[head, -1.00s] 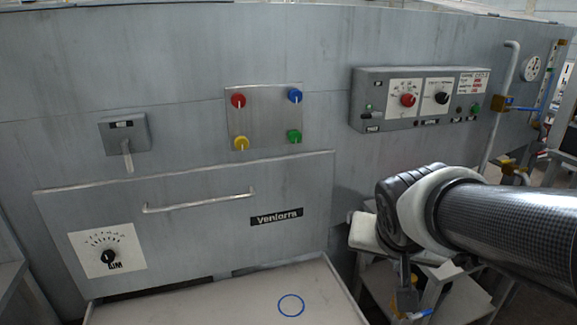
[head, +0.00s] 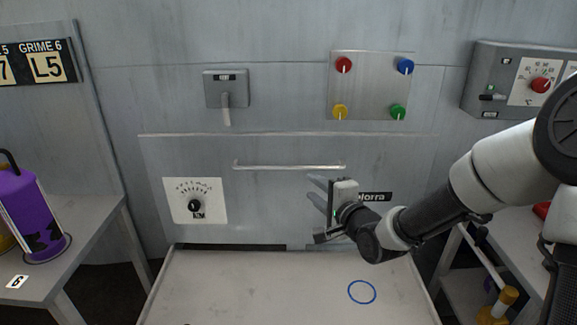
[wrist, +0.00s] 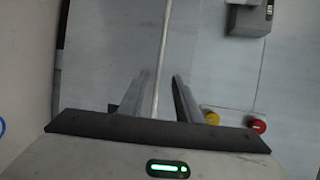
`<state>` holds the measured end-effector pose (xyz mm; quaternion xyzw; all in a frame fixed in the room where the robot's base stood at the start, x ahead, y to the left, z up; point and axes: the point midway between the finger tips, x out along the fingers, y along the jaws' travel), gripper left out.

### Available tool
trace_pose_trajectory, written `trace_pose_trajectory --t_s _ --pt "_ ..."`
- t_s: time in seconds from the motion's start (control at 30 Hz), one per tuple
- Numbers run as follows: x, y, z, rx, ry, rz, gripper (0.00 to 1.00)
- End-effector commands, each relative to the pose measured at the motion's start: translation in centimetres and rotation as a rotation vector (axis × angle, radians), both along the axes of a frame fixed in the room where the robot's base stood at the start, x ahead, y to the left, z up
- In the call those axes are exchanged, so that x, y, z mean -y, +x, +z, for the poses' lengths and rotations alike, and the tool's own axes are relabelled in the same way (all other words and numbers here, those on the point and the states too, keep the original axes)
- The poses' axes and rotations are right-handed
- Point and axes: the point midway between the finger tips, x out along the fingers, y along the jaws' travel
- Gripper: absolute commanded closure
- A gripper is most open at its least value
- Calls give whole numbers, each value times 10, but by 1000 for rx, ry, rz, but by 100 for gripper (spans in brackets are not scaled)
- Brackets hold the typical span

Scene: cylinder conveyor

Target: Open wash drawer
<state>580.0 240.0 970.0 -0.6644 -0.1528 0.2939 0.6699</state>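The wash drawer (head: 265,205) is a wide grey front panel, closed flush in the machine wall in the head view. Its pale horizontal bar handle (head: 285,166) runs near the top. My gripper (head: 310,188) is just below the handle's right end in the head view, fingers pointing left toward the panel. In the wrist view, my gripper (wrist: 161,78) is open, and the handle bar (wrist: 162,45) runs between its two separated fingers. Neither finger visibly clamps the bar. The depth left between fingertips and handle is hard to tell.
A lever box (head: 226,90) and a panel with coloured knobs (head: 372,85) sit above the drawer. A dial plate (head: 194,201) is on its left. A light tray (head: 260,285) extends below. A side table (head: 85,225) with a purple canister (head: 28,212) stands left.

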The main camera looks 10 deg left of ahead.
Motion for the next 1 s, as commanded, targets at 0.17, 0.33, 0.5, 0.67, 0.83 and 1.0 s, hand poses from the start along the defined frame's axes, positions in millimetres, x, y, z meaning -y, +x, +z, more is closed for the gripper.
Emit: trace_pose_trajectory --t_s 0.17,0.33,0.5,0.67,0.83,1.0 --pt "-15 17 -5 2 14 2 69" --pt "-37 45 -12 3 12 2 69" --pt "-59 74 -18 2 11 2 69" --pt "-79 101 -24 2 10 2 69" --pt "-94 122 -29 3 8 1 69" --pt "-102 132 -30 2 7 0 69"
